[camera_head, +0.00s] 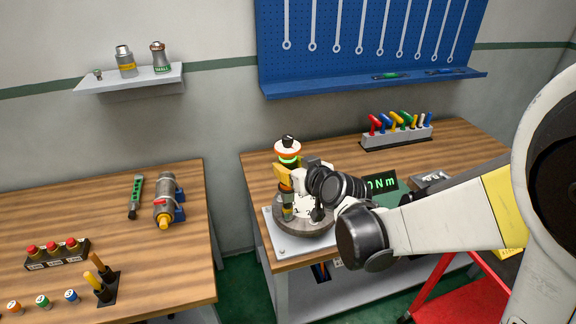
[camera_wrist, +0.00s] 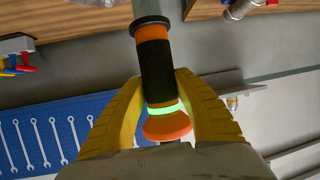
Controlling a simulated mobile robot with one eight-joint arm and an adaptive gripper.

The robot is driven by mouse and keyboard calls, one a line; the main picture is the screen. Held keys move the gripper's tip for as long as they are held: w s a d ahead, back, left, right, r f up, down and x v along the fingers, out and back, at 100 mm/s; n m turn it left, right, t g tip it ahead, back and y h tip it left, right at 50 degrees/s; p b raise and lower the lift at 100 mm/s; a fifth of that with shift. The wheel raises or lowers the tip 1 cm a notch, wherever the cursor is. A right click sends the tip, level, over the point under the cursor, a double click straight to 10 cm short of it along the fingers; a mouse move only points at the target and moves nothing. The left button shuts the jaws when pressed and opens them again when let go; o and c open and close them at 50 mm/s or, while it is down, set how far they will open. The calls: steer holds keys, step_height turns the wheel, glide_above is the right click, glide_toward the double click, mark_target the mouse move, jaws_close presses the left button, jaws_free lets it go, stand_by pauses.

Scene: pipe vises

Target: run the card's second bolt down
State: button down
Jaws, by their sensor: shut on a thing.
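My gripper (camera_head: 284,174) has its yellow fingers closed around an upright driver-like tool (camera_head: 287,150). The tool has an orange and white top and a green glowing ring in the head view. In the wrist view my gripper (camera_wrist: 158,80) is on both sides of the tool's black grip (camera_wrist: 157,70), with the orange cap and lit ring close by. The tool's lower end is over the left part of a round grey flange (camera_head: 306,232) on the right bench. The bolts and the tool tip are too small or covered to tell apart. No card can be made out clearly.
A dark display (camera_head: 381,184) with green "Nm" text stands behind my wrist. A rack of coloured-handled tools (camera_head: 396,138) is at the back of the bench. Wrenches hang on a blue pegboard (camera_head: 370,50). The left bench (camera_head: 60,220) carries several parts; a gap separates the benches.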

mark_target(288, 154)
steer(key=shift+f+b, duration=0.7)
steer(key=shift+b, duration=0.2)
stand_by(1.9)
steer(key=shift+r, duration=0.2)
steer(key=shift+r+p, duration=1.95)
steer(key=shift+r, duration=0.4)
